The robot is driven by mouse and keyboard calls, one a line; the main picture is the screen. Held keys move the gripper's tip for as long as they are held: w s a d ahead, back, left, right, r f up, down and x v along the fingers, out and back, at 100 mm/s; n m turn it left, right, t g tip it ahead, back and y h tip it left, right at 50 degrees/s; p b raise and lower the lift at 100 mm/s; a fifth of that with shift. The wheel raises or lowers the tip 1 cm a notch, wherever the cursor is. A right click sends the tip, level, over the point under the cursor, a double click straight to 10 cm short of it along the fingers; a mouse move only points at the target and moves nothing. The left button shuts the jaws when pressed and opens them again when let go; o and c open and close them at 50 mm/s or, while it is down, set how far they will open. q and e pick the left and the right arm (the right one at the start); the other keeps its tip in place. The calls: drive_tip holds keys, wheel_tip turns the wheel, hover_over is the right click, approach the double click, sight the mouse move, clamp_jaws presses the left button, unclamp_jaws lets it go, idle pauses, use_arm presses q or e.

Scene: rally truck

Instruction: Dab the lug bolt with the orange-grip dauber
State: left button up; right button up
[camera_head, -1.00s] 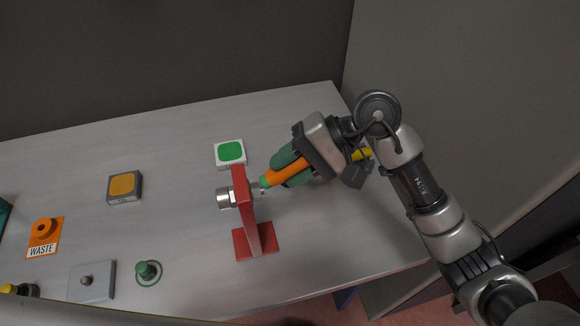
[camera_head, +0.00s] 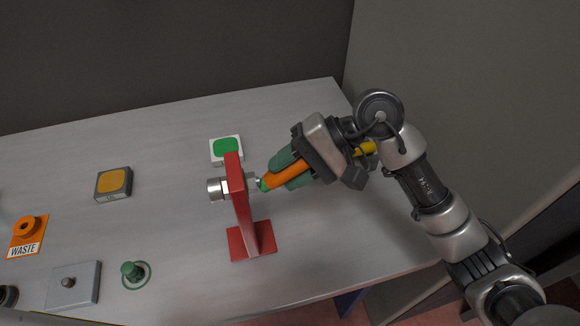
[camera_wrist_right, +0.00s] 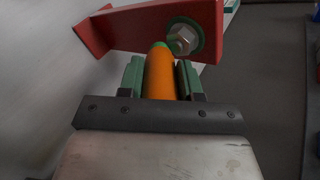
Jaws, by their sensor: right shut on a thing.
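My right gripper (camera_head: 288,169) is shut on the dauber's orange grip (camera_head: 312,170), which also shows between the green fingers in the right wrist view (camera_wrist_right: 160,75). The dauber slants down to the left, and its green tip (camera_head: 265,185) is at the bolt's end on the right side of a red upright stand (camera_head: 241,205). In the right wrist view the silver hex lug bolt (camera_wrist_right: 183,37) sits in a green ring on the red plate. The tip (camera_wrist_right: 161,46) is just left of it; I cannot tell whether they touch.
A silver cylinder (camera_head: 215,189) juts from the stand's left side. A green-topped block (camera_head: 226,148) is behind it. An orange-topped block (camera_head: 114,183), a WASTE holder (camera_head: 27,236), a grey plate (camera_head: 73,285) and a green peg (camera_head: 132,271) lie left. The table between is clear.

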drive_tip(key=shift+w+d+f+b, duration=0.15)
drive_tip(key=shift+w+d+b, duration=0.05)
drive_tip(key=shift+d+b, duration=0.3)
drive_tip(key=shift+w+d+r+b, duration=0.1)
drive_tip(key=shift+w+d+b, duration=0.25)
drive_tip(key=shift+d, duration=0.4)
drive_tip(key=shift+w+d+r+b, duration=0.15)
drive_tip(key=shift+d+b, duration=0.35)
drive_tip(key=shift+d, duration=0.3)
drive_tip(key=shift+w+d+f+b, duration=0.1)
drive_tip(key=shift+w+d+b, duration=0.25)
drive_tip(key=shift+d, duration=0.4)
drive_tip(key=shift+s, duration=0.1)
drive_tip(key=d+b, duration=0.2)
drive_tip(key=b, duration=0.1)
drive_tip(key=shift+w+r, duration=0.2)
drive_tip(key=shift+d+r, duration=0.1)
drive_tip(key=shift+r, duration=0.05)
